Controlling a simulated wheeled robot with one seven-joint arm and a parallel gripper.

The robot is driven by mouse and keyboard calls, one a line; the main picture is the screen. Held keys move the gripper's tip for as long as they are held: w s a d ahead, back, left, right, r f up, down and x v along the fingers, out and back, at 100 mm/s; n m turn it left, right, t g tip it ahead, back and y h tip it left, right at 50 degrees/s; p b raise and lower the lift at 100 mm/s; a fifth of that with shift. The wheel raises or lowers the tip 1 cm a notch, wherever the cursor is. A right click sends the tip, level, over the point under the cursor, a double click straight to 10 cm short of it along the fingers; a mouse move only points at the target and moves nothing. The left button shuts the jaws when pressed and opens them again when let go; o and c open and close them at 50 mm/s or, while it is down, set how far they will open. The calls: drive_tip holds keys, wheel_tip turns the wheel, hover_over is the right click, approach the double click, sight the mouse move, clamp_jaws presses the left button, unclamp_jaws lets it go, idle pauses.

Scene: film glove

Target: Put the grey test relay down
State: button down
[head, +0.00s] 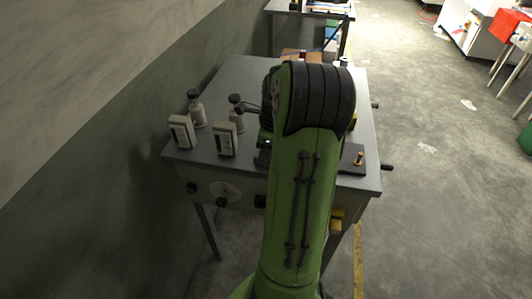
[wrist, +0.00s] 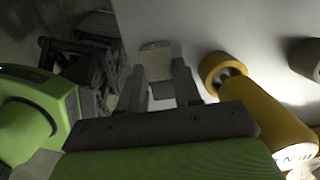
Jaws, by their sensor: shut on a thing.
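In the wrist view, my gripper (wrist: 159,82) has its two fingers closed on the pale grey test relay (wrist: 156,61). Only a small block of the relay shows between and beyond the fingertips. A light grey surface lies beyond it, and I cannot tell whether the relay touches that surface. In the head view, my green arm reaches over the grey workbench (head: 238,80) and hides the gripper and the held relay.
Two pale boxy devices (head: 181,131) and two dark-knobbed pots (head: 196,110) stand on the bench's left. A dark plate with a brass peg (head: 359,158) lies front right. The wrist view shows a yellow cylinder (wrist: 262,108) right and dark parts (wrist: 82,62) left. The bench's back left looks clear.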

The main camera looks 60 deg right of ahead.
drive_tip(key=shift+f, duration=0.1)
drive_tip(key=c, duration=0.8)
unclamp_jaws()
drive_tip(key=shift+f, duration=0.15)
wheel_tip(320, 180, up, 12)
drive_tip(key=s+p, duration=0.2)
drive_tip(key=p, duration=0.2)
drive_tip(key=w+a+r+n+t+h, duration=0.1)
drive_tip(key=a+r+n, duration=0.2)
drive_tip(key=a+n, duration=0.6)
drive_tip(key=w+a+r+n+h, duration=0.1)
drive_tip(key=w+a+r+n, duration=0.15)
drive_tip(key=a+n, duration=0.55)
drive_tip(key=s+a+n+t, duration=0.1)
drive_tip(key=s+a+n, duration=0.2)
drive_tip(key=a+n, duration=0.1)
drive_tip(key=s+a+f+n+t+y, duration=0.1)
drive_tip(key=s+a+n, duration=0.2)
drive_tip(key=a+n, duration=0.2)
drive_tip(key=s+a+n+t, duration=0.1)
drive_tip(key=s+a+n, duration=0.3)
drive_tip(key=n, duration=0.1)
drive_tip(key=shift+a+f, duration=0.15)
drive_tip(key=shift+a, duration=0.25)
drive_tip(key=shift+s, duration=0.1)
